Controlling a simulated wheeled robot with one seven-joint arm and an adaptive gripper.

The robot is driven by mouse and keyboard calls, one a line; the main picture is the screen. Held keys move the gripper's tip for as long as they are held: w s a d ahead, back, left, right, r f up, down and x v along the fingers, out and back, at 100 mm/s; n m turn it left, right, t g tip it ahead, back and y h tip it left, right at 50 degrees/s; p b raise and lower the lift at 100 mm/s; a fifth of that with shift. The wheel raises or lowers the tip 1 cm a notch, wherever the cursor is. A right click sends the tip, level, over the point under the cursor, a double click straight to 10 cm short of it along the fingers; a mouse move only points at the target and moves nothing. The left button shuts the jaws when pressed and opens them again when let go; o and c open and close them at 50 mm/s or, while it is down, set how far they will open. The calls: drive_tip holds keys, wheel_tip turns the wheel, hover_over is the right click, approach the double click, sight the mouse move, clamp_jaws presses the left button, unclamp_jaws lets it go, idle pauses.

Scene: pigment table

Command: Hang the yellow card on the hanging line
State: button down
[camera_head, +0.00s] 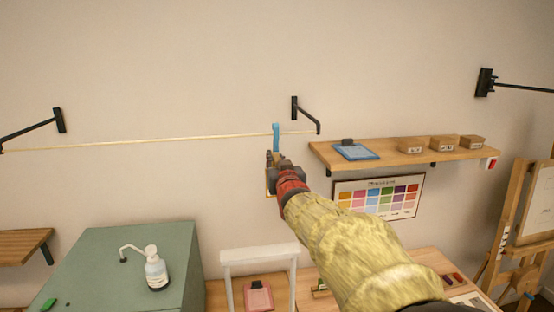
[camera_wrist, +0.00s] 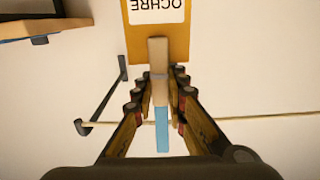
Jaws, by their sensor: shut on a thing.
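The yellow card (camera_wrist: 177,45) has a white label reading OCHRE, upside down in the wrist view. A clip with a beige body (camera_wrist: 158,62) and a blue end (camera_wrist: 162,132) lies over the card's edge. My gripper (camera_wrist: 160,80) is shut on this clip. In the head view my gripper (camera_head: 272,160) hides most of the card (camera_head: 268,184), and the blue end (camera_head: 276,136) stands up above it. The pale hanging line (camera_head: 160,142) runs along the wall and crosses the blue end in both views. I cannot tell whether they touch.
A black bracket (camera_head: 305,113) holds the line's right end, close to my gripper. A wooden shelf (camera_head: 405,152) with a blue clipboard (camera_head: 355,151) and small boxes is to the right. A colour chart (camera_head: 380,195) hangs below it.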

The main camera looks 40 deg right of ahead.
drive_tip(key=shift+w+d+f+b, duration=0.3)
drive_tip(key=shift+w+f+b, duration=0.15)
drive_tip(key=shift+f, duration=0.2)
drive_tip(key=shift+w+d+f+b, duration=0.25)
drive_tip(key=shift+w+f+b, duration=0.2)
drive_tip(key=shift+f, duration=0.15)
drive_tip(key=c, duration=1.8)
unclamp_jaws()
drive_tip(key=shift+c, duration=0.2)
drive_tip(key=shift+o, duration=0.6)
drive_tip(key=shift+s, duration=0.1)
drive_tip(key=v, duration=1.2)
drive_tip(key=shift+f, duration=0.1)
